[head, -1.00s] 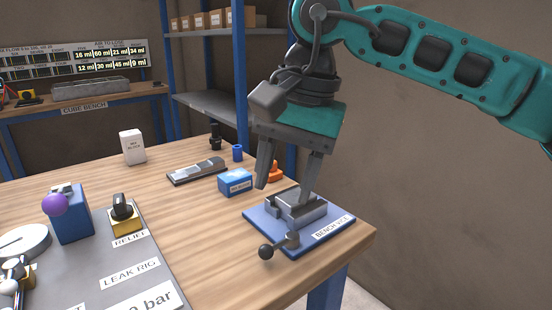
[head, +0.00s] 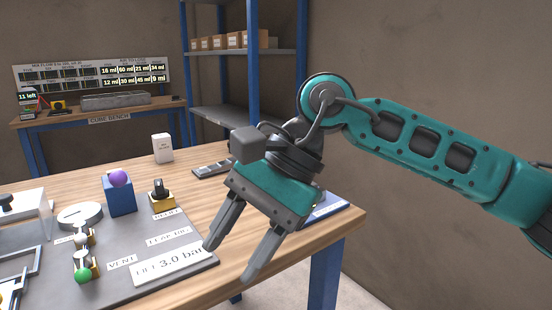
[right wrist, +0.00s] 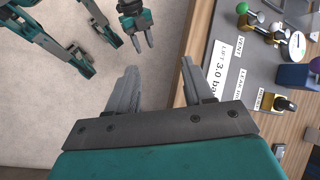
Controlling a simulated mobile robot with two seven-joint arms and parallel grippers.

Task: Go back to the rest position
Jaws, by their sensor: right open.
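My right gripper (head: 227,262) hangs over the front edge of the wooden table in the head view, fingers pointing down and left. It is open and empty; its two fingers also stand apart in the right wrist view (right wrist: 158,68).
The grey leak rig board (head: 200,262) carries a blue block with a purple ball (head: 119,197), a relief valve (head: 161,192) and a green-knobbed valve (head: 83,274). A white block (head: 162,148) stands behind. Open floor (right wrist: 60,110) lies beside the table.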

